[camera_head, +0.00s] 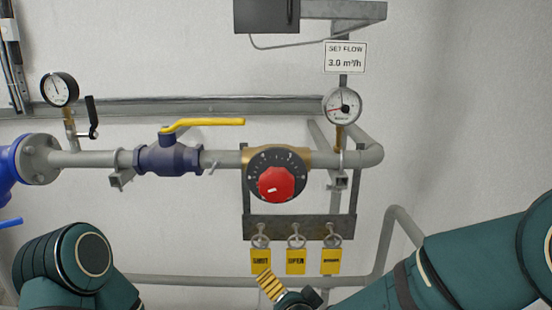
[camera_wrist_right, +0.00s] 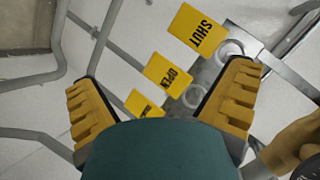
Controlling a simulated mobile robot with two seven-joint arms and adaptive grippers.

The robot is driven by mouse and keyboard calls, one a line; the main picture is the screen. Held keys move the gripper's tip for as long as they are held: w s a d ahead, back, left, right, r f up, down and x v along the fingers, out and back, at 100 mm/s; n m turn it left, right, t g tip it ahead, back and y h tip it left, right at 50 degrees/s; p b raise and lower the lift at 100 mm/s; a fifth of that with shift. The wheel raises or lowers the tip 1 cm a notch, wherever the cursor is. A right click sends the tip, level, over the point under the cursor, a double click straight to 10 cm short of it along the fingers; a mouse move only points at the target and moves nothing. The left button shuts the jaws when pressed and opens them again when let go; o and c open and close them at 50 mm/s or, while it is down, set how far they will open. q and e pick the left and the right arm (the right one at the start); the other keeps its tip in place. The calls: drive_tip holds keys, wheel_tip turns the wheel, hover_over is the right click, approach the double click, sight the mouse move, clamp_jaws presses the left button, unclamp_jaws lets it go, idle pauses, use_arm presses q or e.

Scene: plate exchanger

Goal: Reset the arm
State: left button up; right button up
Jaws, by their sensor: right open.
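My right arm (camera_head: 450,262) reaches in from the lower right of the head view. Its gripper (camera_head: 270,282) is below the hanging yellow tags, with one ribbed yellow finger showing. In the right wrist view the gripper (camera_wrist_right: 165,88) has its two fingers wide apart, with nothing held between them. Beyond the fingers hang the SHUT tag (camera_wrist_right: 198,30), the OPEN tag (camera_wrist_right: 168,73) and a third tag (camera_wrist_right: 145,103) whose word is cut off. My left arm (camera_head: 68,265) shows only a link at the lower left; its gripper is out of view.
The three tags hang on rings from a grey rack (camera_head: 300,227). Above it are a red-centred dial (camera_head: 277,184), a pipe with a yellow-handled valve (camera_head: 170,157) and two gauges (camera_head: 342,105). A lower pipe (camera_head: 200,283) runs behind my right gripper.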

drive_tip(key=s+d+f+n+g, duration=0.2)
drive_tip(key=s+f, duration=0.3)
drive_tip(key=f, duration=0.4)
drive_tip(key=s+d+f+n+g, duration=0.2)
drive_tip(key=s+d+f+g, duration=0.1)
drive_tip(key=f, duration=0.6)
drive_tip(key=s+d+f+n+g+y, duration=0.1)
drive_tip(key=s+d+f+n+g, duration=0.1)
drive_tip(key=s+f+g, duration=0.3)
wheel_tip(320, 180, down, 4)
drive_tip(key=shift+s+d+f+n, duration=0.25)
drive_tip(key=shift+s+d+n, duration=0.15)
drive_tip(key=shift+s+d, duration=0.5)
drive_tip(key=shift+a, duration=0.2)
idle(0.5)
